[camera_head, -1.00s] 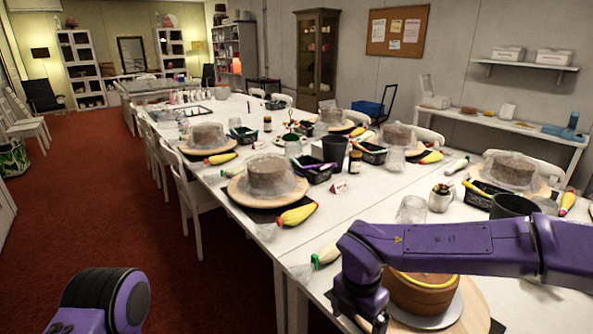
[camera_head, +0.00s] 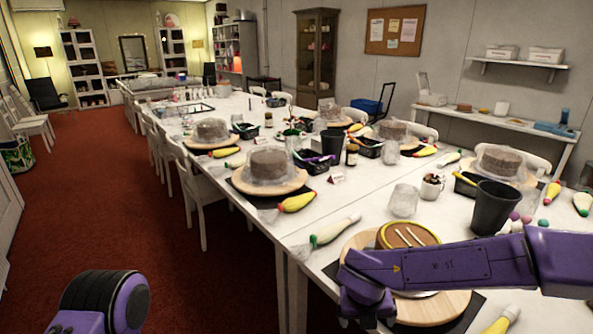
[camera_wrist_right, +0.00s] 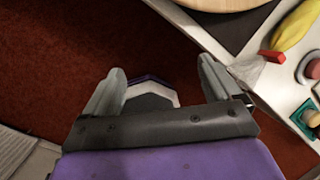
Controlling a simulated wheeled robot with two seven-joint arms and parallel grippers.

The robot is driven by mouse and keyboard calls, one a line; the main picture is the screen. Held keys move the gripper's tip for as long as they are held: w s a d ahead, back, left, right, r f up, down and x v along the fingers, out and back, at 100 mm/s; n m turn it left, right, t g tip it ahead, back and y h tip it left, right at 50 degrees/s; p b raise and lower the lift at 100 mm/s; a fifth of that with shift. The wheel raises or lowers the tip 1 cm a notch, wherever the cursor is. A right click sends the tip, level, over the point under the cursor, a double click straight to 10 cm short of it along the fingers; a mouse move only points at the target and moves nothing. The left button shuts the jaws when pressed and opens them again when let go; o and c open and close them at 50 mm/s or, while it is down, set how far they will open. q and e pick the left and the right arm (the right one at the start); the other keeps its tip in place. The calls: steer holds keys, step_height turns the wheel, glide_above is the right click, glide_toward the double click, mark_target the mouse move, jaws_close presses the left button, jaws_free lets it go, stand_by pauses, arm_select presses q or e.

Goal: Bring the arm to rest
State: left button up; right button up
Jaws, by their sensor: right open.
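My right arm comes in from the right in the head view, its purple links crossing in front of the near cake. Its fingers are hidden in that view. In the right wrist view my right gripper (camera_wrist_right: 160,85) is open with nothing between its fingers. It hangs over the red carpet (camera_wrist_right: 60,60), beside the table edge. Only a purple and black rounded part of my left arm shows at the lower left of the head view; my left gripper is out of view. The near cake (camera_head: 408,235) stands on a wooden turntable (camera_head: 437,308), with pale strips on its brown top.
The long white table (camera_head: 290,240) holds several wrapped cakes on turntables, piping bags and black tubs. A black cup (camera_head: 494,206) and a green-tipped piping bag (camera_head: 334,231) are near my right arm. White chairs line the table's left side. Red carpet lies open at left.

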steer(key=s+d+f+n+t+h, duration=0.15)
steer(key=s+d+f+n, duration=0.25)
steer(key=f+n, duration=0.5)
steer(key=s+d+f+n+t, duration=0.25)
steer(key=s+f+n, duration=0.25)
steer(key=f+n, duration=0.5)
steer(key=s+d+f+n+g, duration=0.1)
steer(key=s+d+n, duration=0.3)
steer(key=s, duration=0.5)
steer(key=s+d+f+n+g, duration=0.2)
steer(key=s+d+f+n, duration=0.2)
steer(key=s+n, duration=0.3)
steer(key=shift+s+d, duration=0.35)
steer(key=shift+s, duration=0.9)
